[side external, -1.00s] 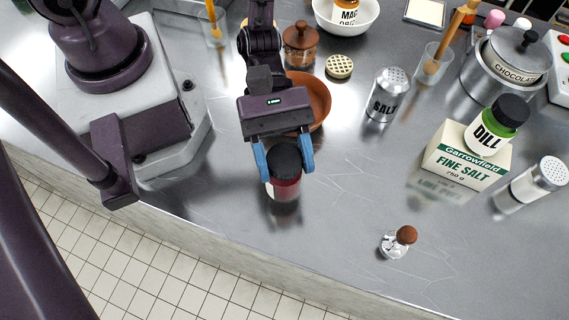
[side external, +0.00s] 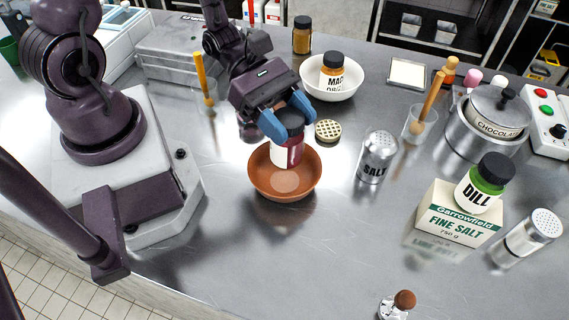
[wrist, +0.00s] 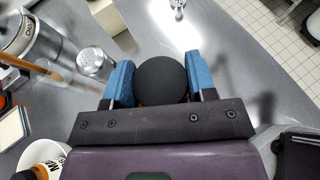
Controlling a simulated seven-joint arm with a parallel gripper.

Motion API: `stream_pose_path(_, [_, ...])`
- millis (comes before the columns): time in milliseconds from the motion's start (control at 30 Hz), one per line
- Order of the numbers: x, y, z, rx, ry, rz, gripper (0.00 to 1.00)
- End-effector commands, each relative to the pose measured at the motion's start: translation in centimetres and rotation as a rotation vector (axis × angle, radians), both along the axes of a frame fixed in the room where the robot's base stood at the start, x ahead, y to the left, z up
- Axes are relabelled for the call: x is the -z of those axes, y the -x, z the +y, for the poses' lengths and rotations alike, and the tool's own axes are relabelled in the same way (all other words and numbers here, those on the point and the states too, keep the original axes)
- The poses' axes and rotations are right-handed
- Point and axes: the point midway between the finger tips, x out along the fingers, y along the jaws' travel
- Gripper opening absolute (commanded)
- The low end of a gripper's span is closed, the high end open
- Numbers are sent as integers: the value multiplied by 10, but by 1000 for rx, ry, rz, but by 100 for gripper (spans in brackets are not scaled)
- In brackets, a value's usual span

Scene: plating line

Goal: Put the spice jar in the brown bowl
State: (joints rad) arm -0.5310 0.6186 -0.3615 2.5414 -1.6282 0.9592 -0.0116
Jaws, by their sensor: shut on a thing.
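The spice jar (side external: 288,153) has a dark red body, a white label and a black lid. My gripper (side external: 291,128) is shut on it near the lid, with one blue finger on each side. The jar is upright over the back part of the brown bowl (side external: 262,186), its base within the rim outline. I cannot tell whether the base touches the bowl. In the wrist view the black lid (wrist: 162,80) sits between the fingers and hides the jar body; the bowl is almost wholly hidden there.
A salt shaker (side external: 377,158) and a perforated round lid (side external: 328,130) stand right of the bowl. A white bowl (side external: 347,93) holding a jar is behind.

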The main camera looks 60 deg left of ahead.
Motion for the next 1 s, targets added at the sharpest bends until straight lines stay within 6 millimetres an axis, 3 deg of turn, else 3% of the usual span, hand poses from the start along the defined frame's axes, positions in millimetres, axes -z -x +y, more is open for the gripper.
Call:
stream_pose_path(133, [8,-1,14,-32,10,-3,16])
stream_pose_path(800, [77,0,12,-20,14,-12,16])
stream_pose_path(1000, [79,0,12,-19,12,-16,16])
